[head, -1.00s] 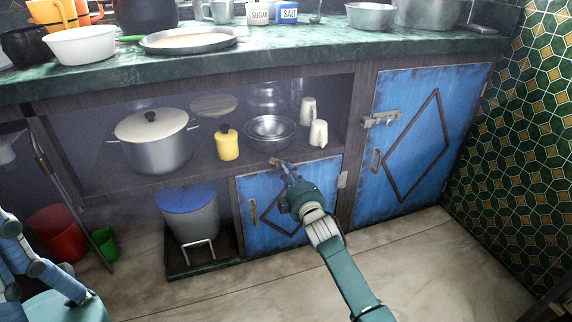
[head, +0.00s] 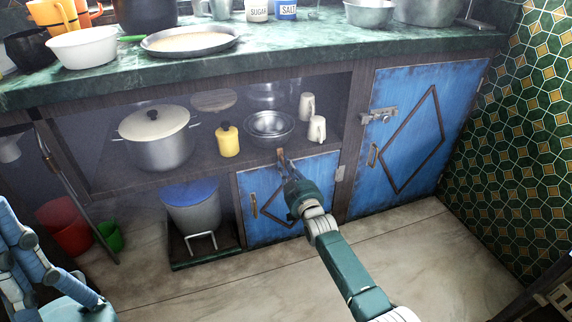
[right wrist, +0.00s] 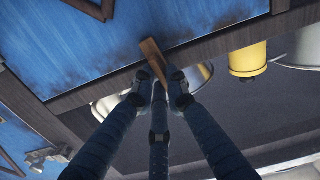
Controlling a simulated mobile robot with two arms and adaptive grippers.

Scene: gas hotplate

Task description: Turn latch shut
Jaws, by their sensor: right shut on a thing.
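A small brown wooden turn latch (head: 281,154) sits at the top edge of the small blue cabinet door (head: 256,184), below the open shelf. It also shows in the right wrist view (right wrist: 152,52), lying across the wooden strip between door and shelf. My right gripper (head: 284,163) is shut on the latch; its dark fingers (right wrist: 160,80) meet around the latch's end in the right wrist view. In the head view the latch points nearly straight up. My left gripper (head: 12,245) is at the lower left, away from the cabinet, with its fingers apart and partly cut off by the picture edge.
A lidded bin (head: 192,205) stands left of the small door.

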